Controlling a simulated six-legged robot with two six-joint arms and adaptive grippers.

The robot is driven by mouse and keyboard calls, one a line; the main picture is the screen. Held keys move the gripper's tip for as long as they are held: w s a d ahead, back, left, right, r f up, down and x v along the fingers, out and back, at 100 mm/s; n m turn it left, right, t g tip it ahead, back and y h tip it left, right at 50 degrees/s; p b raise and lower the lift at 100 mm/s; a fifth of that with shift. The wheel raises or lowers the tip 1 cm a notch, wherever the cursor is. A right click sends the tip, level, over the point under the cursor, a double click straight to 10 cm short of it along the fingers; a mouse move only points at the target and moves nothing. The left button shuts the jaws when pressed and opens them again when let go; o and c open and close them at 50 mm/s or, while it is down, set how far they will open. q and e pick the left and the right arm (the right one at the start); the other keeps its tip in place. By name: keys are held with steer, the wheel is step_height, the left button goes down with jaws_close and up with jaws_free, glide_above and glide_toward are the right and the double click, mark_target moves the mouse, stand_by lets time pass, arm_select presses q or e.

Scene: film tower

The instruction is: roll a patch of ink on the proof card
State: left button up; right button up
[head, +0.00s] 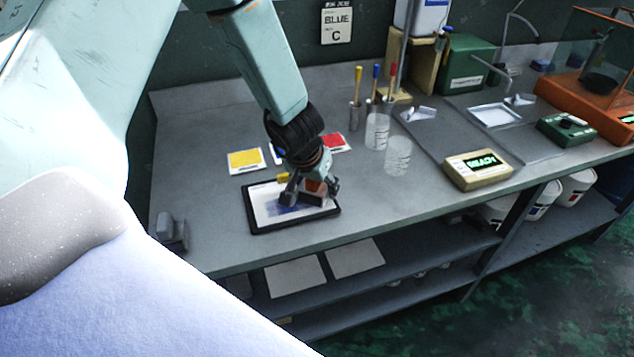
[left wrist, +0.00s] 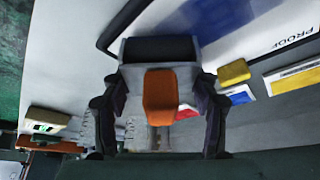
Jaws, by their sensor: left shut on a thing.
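The white proof card (head: 265,209) lies in a dark frame (head: 295,223) near the bench's front edge. A blue ink patch (head: 283,211) shows on it, partly hidden by my left gripper (head: 313,188). The patch also shows in the left wrist view (left wrist: 215,14), with the word PROOF at right. My left gripper is shut on the ink roller, whose orange handle (left wrist: 160,92) sits between the fingers. The dark roller (left wrist: 160,50) is at or just above the card; I cannot tell whether it touches. My right gripper is not in view.
Yellow (head: 245,160) and red (head: 334,142) cards lie behind the frame, a blue one partly hidden between them. A small yellow block (left wrist: 233,72) is by the frame's edge. Clear beakers (head: 397,155) and a READY device (head: 478,169) stand at right. Bench left is mostly clear.

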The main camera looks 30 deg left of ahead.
arm_select(q)
steer(key=shift+w+d+r+p, duration=0.15)
steer(key=shift+w+r+p, duration=0.1)
steer(key=shift+p, duration=0.1)
steer(key=shift+w+d+r+p, duration=0.15)
steer(key=shift+r+p, duration=0.15)
steer(key=shift+r, duration=0.3)
steer(key=shift+r+p, duration=0.25)
steer(key=shift+p, duration=0.05)
steer(key=shift+s+a+r+p, duration=0.15)
steer(key=shift+s+r+p, duration=0.05)
steer(key=shift+r+p, duration=0.3)
steer(key=shift+s+a+r+p, duration=0.15)
steer(key=shift+r+p, duration=0.3)
steer(key=shift+r, duration=0.05)
steer(key=shift+r+p, duration=0.35)
steer(key=shift+r, duration=0.05)
steer(key=shift+w+d+r+p, duration=0.1)
steer(key=shift+w+r+p, duration=0.05)
steer(key=shift+r+p, duration=0.35)
steer(key=shift+w+d+r+p, duration=0.15)
steer(key=shift+r+p, duration=0.25)
steer(key=shift+p, duration=0.2)
steer(key=shift+a+r+p, duration=0.1)
steer(key=shift+r+p, duration=0.45)
steer(key=shift+p, duration=0.05)
steer(key=shift+s+a+r, duration=0.1)
steer(key=shift+s+r, duration=0.05)
steer(key=shift+s, duration=0.1)
